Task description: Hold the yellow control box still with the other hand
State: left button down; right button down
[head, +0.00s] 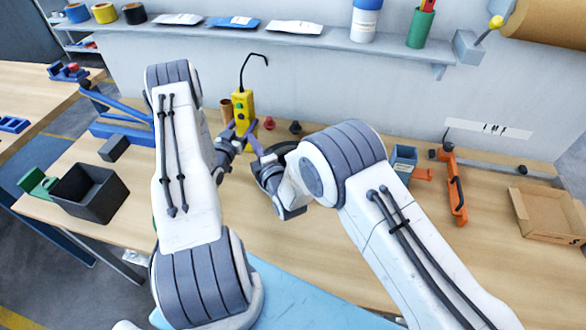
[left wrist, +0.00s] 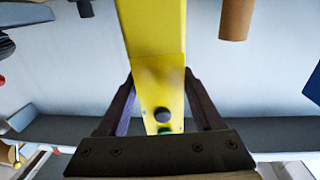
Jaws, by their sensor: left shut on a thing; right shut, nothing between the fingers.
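The yellow control box (head: 243,106) stands upright on the wooden table near the wall, with a green button on its face and a dark hooked cable at its top. My left gripper (head: 238,134) is shut on its lower part. In the left wrist view the yellow box (left wrist: 152,35) lies between the two fingers of my left gripper (left wrist: 158,85), with a dark round button showing near the palm. My right gripper (head: 256,145) is shut and empty, just right of and below the box; whether it touches the box is unclear.
A black open bin (head: 88,190) stands at the left. An orange clamp-like tool (head: 453,185) and an open cardboard box (head: 548,212) lie at the right. A shelf (head: 300,38) runs above.

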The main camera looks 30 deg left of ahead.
pick_arm(q)
jog(key=shift+s+f, duration=0.1)
jog(key=shift+f, duration=0.2)
grip_release()
jog(key=shift+r, duration=0.1)
